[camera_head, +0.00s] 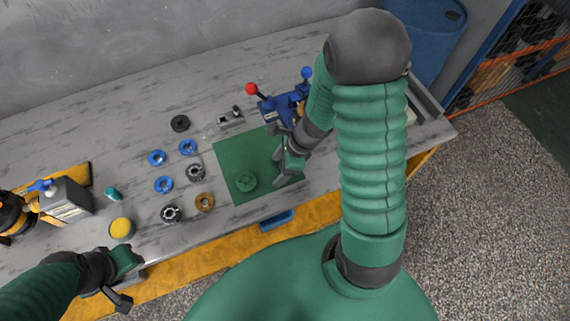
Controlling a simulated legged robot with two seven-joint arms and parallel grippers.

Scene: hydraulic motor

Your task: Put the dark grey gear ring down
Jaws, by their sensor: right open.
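Two dark grey toothed rings lie flat on the table left of the green mat (228,160): one gear ring (195,172) close to the mat, another toothed ring (171,214) nearer the front edge. I cannot tell which one is meant. My right gripper (277,156) is over the right part of the mat, its fingers apart, and I see no ring between them.
Several blue rings (157,158), a brown ring (204,202) and a black disc (180,123) lie left of the mat. A blue fixture with red and blue knobs (280,107) stands behind. A yellow-topped cylinder (121,229) is near the left gripper.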

